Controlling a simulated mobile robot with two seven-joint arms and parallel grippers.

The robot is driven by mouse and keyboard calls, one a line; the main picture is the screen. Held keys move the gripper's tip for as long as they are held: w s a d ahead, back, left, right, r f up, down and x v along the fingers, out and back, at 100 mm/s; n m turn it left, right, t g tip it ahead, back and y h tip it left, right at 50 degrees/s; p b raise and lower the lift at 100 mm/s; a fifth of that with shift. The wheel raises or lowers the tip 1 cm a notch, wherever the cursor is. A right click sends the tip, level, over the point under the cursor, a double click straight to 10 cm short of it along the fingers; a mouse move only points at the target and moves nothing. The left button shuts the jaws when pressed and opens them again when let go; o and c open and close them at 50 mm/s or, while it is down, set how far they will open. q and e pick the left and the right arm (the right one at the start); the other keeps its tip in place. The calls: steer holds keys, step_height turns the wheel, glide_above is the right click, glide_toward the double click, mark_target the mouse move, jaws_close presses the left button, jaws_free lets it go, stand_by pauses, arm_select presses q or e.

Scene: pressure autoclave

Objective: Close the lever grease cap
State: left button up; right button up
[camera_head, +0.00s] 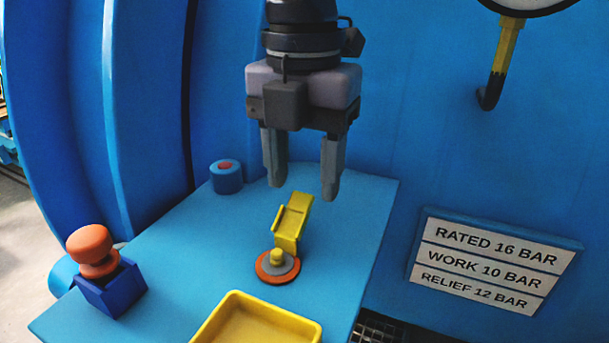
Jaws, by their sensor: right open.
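The lever grease cap (291,225) is a yellow hinged piece on the blue shelf. Its yellow lever stands raised and tilted up to the right. At its foot is a grey disc with an orange-red rim (278,267) and a small yellow nub in the middle. My right gripper (304,190) hangs from above with its fingers pointing down, just above and behind the lever. Its two fingers are apart, with nothing between them. It looks clear of the lever, though the exact gap is hard to tell. My left gripper is not in view.
A yellow tray (312,327) stands at the shelf's front. A dark blue box with an orange knob (92,250) is at left, and a blue round fitting (226,177) behind. A rating sign (492,262) is on the blue wall at right. The shelf (190,255) is bare between them.

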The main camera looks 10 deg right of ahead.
mark_target(302, 197)
steer(key=shift+f, duration=0.85)
jaws_close()
steer(key=shift+s+a+t+h+b, duration=0.15)
steer(key=shift+t+h+b, duration=0.25)
steer(key=shift+b, duration=0.55)
steer(key=t+h+b, duration=0.1)
steer(key=b, duration=0.1)
steer(key=s+a+r+t+b, duration=0.1)
steer(key=t+b, duration=0.1)
steer(key=b, duration=0.1)
steer(key=s+t+h+b, duration=0.1)
steer(key=b, duration=0.1)
steer(key=shift+a+r+h+b, duration=0.15)
steer(key=shift+r+h+b, duration=0.1)
steer(key=shift+h+b, duration=0.1)
steer(key=shift+s+r+t, duration=0.1)
steer(key=shift+t, duration=0.2)
steer(key=shift+s+a+r+t+h+b, duration=0.1)
steer(key=shift+a+r+t+h+b, duration=0.15)
steer(key=shift+b, duration=0.25)
steer(key=shift+d, duration=0.15)
